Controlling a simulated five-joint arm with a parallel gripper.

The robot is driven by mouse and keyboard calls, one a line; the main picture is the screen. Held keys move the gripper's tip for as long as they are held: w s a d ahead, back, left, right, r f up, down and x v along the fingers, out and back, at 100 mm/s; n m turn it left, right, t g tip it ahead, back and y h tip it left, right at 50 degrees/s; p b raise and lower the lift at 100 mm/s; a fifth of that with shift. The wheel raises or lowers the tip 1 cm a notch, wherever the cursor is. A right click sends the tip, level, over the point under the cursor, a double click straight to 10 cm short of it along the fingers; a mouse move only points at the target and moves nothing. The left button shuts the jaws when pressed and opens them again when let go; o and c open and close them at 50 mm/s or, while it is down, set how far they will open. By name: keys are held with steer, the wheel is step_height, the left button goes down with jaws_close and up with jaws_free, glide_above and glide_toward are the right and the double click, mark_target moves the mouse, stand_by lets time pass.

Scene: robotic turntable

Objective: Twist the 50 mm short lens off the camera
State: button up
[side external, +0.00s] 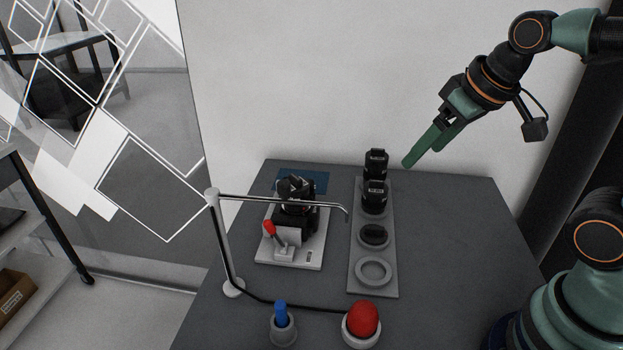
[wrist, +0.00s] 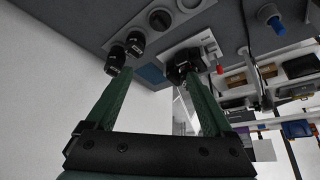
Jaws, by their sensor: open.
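The black camera (side external: 300,217) sits on a light grey base plate (side external: 285,258) left of the table's middle. A dark round part on top of it (side external: 294,189) looks like the mounted lens; its markings are too small to read. The camera also shows in the wrist view (wrist: 181,66), just beyond the right finger. My gripper (side external: 423,156) is open and empty, raised in the air to the right of and well apart from the camera. Its two green fingers are spread wide in the wrist view (wrist: 157,75).
A grey rack (side external: 356,286) beside the camera holds two upright black lenses (side external: 375,197), a dark disc (side external: 374,235) and an empty ring (side external: 373,271). A red-handled lever (side external: 270,229) stands before the camera. A thin metal arm (side external: 270,199) reaches across. A red dome (side external: 363,319) and blue knob (side external: 281,315) stand in front.

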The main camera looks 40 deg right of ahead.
steer(key=w+a+r+n+g, duration=0.2)
steer(key=w+r+n, duration=0.1)
steer(key=w+n, duration=0.3)
steer(key=n+g, duration=0.3)
steer(key=n, duration=0.8)
glide_above(297, 192)
steer(key=w+d, duration=0.2)
step_height(297, 192, down, 8)
steer(key=shift+w+a+f+n+g, duration=0.15)
steer(key=shift+w+f+n+g, duration=0.15)
steer(key=shift+f, duration=0.1)
step_height(297, 192, down, 12)
steer(key=shift+r, duration=0.1)
jaws_close()
steer(key=shift+n, duration=1.6)
